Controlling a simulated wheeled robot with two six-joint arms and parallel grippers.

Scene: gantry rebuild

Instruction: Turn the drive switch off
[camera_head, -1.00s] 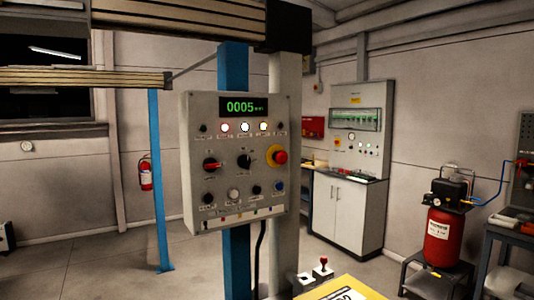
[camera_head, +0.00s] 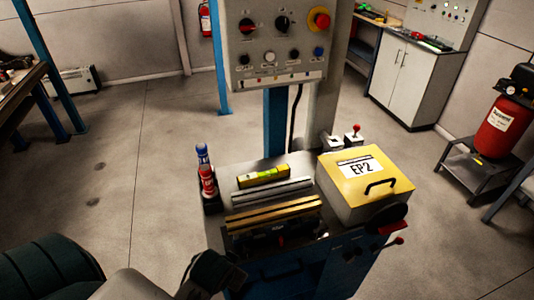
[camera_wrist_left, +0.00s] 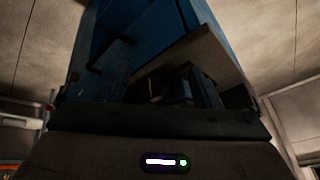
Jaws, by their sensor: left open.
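The grey control panel (camera_head: 303,55) stands on a post at the top of the head view, its upper part cut off by the frame. It carries a red-handled rotary switch (camera_head: 247,26), a black rotary switch (camera_head: 282,23) and a red mushroom button (camera_head: 321,19) on a yellow ring. The labels are too small to read, so I cannot tell which is the drive switch. My left gripper (camera_head: 214,272) is low in the head view, below and apart from the panel. It appears empty; its fingertips are unclear. My right gripper is out of view.
Below the panel, a cabinet holds a yellow EP2 box (camera_head: 360,190), a spirit level (camera_head: 263,176), metal bars (camera_head: 272,191) and red and blue bottles (camera_head: 205,172). A red compressor (camera_head: 500,130) is right. Floor at left is clear.

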